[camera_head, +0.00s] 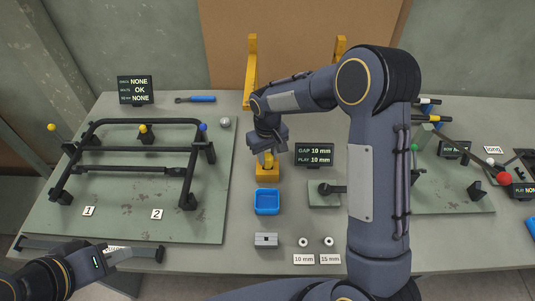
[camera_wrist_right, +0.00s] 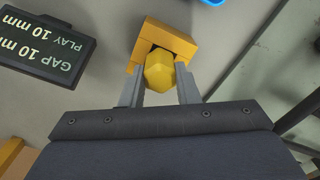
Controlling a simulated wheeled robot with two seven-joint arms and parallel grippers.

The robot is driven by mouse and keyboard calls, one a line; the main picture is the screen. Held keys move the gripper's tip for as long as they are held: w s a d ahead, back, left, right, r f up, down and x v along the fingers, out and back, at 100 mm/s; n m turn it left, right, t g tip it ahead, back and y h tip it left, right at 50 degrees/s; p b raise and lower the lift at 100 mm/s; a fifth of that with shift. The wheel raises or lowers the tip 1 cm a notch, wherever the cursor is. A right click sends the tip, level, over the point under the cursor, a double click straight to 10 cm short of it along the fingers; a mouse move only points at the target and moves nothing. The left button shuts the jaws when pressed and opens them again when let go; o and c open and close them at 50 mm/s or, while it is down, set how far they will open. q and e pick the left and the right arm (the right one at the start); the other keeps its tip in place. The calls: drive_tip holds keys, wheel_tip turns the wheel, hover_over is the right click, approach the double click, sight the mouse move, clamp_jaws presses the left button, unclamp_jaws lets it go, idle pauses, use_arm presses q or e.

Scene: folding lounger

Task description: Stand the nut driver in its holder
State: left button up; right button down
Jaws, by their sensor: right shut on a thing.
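The nut driver's yellow faceted handle (camera_wrist_right: 159,72) is between the fingers of my right gripper (camera_wrist_right: 160,88) in the right wrist view. My right gripper (camera_head: 268,150) is shut on it and also shows in the head view. The orange-yellow holder (camera_wrist_right: 168,40) is right at the handle, its block around the handle's far side. In the head view the holder (camera_head: 267,171) stands on the table just below the gripper. The driver's shaft is hidden, so I cannot tell how deep it sits. My left gripper (camera_head: 122,254) is low at the left, by the table's front edge; its opening is unclear.
A blue tray (camera_head: 267,208) and a grey block (camera_head: 266,240) stand in front of the holder. A display (camera_head: 314,155) is to its right. A black frame (camera_head: 140,150) stands on the left board. A blue-handled tool (camera_head: 202,99) lies behind. Yellow posts (camera_head: 250,72) rise at the back.

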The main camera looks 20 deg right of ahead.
idle(0.4)
drive_tip(key=c, duration=1)
unclamp_jaws()
wheel_tip(320, 180, up, 8)
drive_tip(key=p, duration=0.4)
drive_tip(key=shift+f, duration=0.1)
